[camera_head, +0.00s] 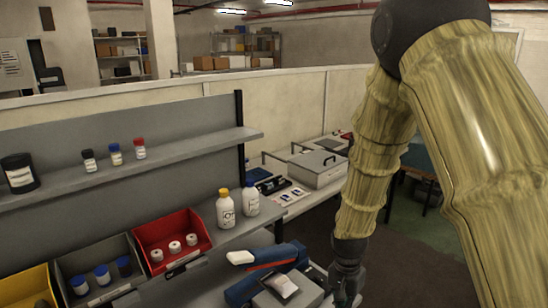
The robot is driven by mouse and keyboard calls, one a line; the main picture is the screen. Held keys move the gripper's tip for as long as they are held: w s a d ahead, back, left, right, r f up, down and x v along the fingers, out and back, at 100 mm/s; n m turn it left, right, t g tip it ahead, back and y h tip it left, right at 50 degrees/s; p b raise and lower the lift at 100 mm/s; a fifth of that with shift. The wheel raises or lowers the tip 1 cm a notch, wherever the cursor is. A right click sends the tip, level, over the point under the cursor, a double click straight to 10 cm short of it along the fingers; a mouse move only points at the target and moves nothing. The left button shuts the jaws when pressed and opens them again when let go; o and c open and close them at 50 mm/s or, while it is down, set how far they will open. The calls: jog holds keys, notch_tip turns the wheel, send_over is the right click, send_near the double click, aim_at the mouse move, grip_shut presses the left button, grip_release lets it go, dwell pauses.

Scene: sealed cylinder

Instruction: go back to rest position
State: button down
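My arm, in a wrinkled yellowish sleeve, comes down from the top right of the head view. My gripper (345,294) is dark and hangs at the lower middle, by the right end of the workbench. Its fingertips are small and close to the bottom edge of the picture, so I cannot tell whether they are open or shut. I see no object clearly held in it. A blue device with a white end (268,257) and a grey box-like part (288,290) lie just left of the gripper.
A red bin (172,228), a grey bin (75,268) and a yellow bin (25,287) line the bench. Two white bottles stand behind, one yellow-capped (226,208). Small jars sit on the shelf (130,164) above. A side table holds a grey case (317,169). Open floor (405,265) lies right.

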jog(key=s+d+f+n+b, duration=0.1)
jog(key=s+f+n, duration=0.1)
jog(key=s+f, duration=0.55)
jog(key=s+d+f+n+b, duration=0.1)
jog(key=s+f, duration=0.3)
jog(key=f, duration=0.6)
jog(key=s+d+f+n+b, duration=0.1)
jog(key=s+f+n, duration=0.1)
jog(key=s+f, duration=0.4)
jog(key=s+d+f+n+b, duration=0.1)
jog(key=s+f+n, duration=0.2)
jog(key=s, duration=1.2)
notch_tip(320, 180, down, 3)
jog(key=shift+f+t, duration=0.15)
jog(key=shift+t, duration=0.15)
